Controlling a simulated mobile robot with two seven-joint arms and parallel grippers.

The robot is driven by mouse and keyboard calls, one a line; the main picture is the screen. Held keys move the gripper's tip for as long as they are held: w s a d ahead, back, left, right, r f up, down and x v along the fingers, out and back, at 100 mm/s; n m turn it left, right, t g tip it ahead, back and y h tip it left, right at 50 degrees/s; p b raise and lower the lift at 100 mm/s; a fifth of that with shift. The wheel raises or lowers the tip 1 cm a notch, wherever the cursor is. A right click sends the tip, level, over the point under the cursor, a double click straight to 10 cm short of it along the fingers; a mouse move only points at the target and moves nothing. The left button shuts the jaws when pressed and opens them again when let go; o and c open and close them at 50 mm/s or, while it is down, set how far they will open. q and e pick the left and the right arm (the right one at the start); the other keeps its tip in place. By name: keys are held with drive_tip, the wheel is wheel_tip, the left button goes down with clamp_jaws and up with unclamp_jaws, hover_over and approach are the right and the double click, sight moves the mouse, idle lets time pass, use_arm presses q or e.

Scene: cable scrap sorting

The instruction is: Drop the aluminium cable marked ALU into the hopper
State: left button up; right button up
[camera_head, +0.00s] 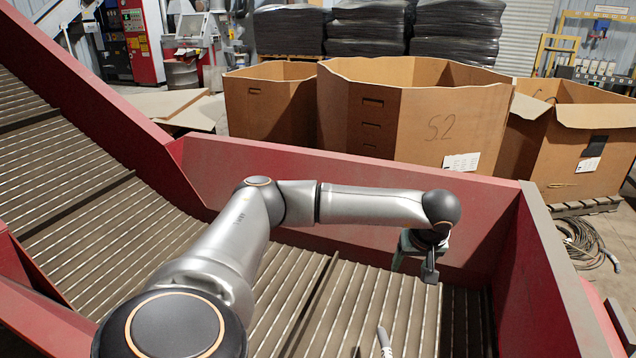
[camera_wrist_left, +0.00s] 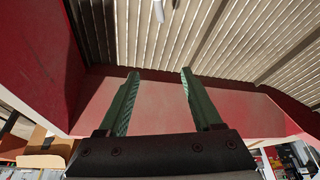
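My left gripper (camera_head: 414,264) hangs inside the red-walled hopper (camera_head: 330,185), near its right wall. In the left wrist view its two green fingers (camera_wrist_left: 158,74) are apart with nothing between them. A pale, short cable piece (camera_head: 384,342) lies on the ribbed hopper floor at the bottom of the head view, apart from the gripper. A pale piece also shows at the top edge of the left wrist view (camera_wrist_left: 159,11), beyond the fingertips. No ALU mark can be read. My right gripper is not in view.
The ribbed belt (camera_head: 75,200) slopes up to the left between red side walls. Large cardboard boxes (camera_head: 410,115) stand behind the hopper, another box (camera_head: 585,150) at the right. A cable coil (camera_head: 588,243) lies on the floor at right. The ribbed floor around the gripper looks mostly clear.

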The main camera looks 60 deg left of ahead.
use_arm(q)
drive_tip(key=shift+o, duration=0.2)
drive_tip(key=v, duration=1.2)
drive_tip(key=shift+r+p, duration=0.25)
drive_tip(key=shift+p, duration=0.1)
